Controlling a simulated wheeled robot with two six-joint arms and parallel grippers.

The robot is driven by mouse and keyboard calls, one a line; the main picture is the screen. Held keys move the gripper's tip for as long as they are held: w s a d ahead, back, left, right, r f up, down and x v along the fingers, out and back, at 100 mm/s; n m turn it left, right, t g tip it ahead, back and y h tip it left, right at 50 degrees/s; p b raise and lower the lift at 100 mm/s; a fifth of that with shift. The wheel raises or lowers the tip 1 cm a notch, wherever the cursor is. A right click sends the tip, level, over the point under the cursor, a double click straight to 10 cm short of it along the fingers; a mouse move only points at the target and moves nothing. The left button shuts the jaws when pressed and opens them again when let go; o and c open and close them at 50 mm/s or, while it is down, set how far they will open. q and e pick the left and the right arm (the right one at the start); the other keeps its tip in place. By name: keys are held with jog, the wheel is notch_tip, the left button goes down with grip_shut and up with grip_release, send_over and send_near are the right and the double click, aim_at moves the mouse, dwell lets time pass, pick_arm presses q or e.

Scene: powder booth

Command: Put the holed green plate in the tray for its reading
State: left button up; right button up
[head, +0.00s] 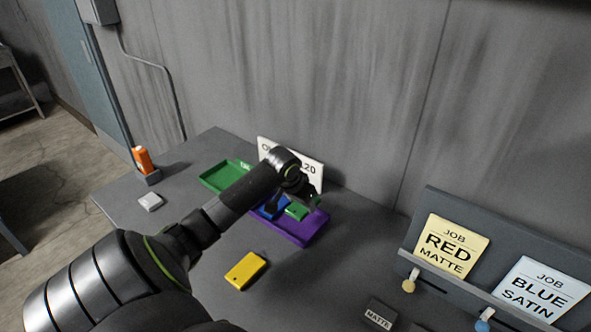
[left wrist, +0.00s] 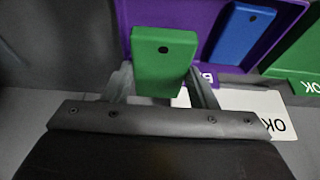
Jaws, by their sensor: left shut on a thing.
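The green plate (left wrist: 165,70), with a dark hole near one end, is between the fingers of my left gripper (left wrist: 162,88). In the head view the green plate (head: 297,211) shows just below my left gripper, over the purple tray (head: 304,240). I cannot tell whether the plate touches the tray. A blue plate (left wrist: 243,35) with a hole lies in the purple tray; in the head view my arm partly covers it. A green tray (head: 217,180) stands left of the purple one, with an OK label (left wrist: 312,87) in the wrist view. My right gripper is not in view.
A white sign (head: 312,170) stands behind the trays, partly hidden by my arm. A yellow plate (head: 246,270) lies in front. An orange device (head: 142,160) and a small white block (head: 150,202) are at the left. Job cards (head: 450,246) stand on a rack at right.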

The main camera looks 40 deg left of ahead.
aim_at(304, 224)
pick_arm(q)
notch_tip(304, 224, down, 7)
jog(key=shift+r+p, duration=0.2)
jog(key=shift+p, duration=0.35)
jog(key=shift+f, duration=0.2)
jog(key=shift+f, duration=0.15)
jog(key=o, duration=1.2)
jog(key=shift+r, duration=0.35)
jog(key=b+v, duration=0.1)
jog(key=v, duration=1)
jog(key=shift+s+r, duration=0.25)
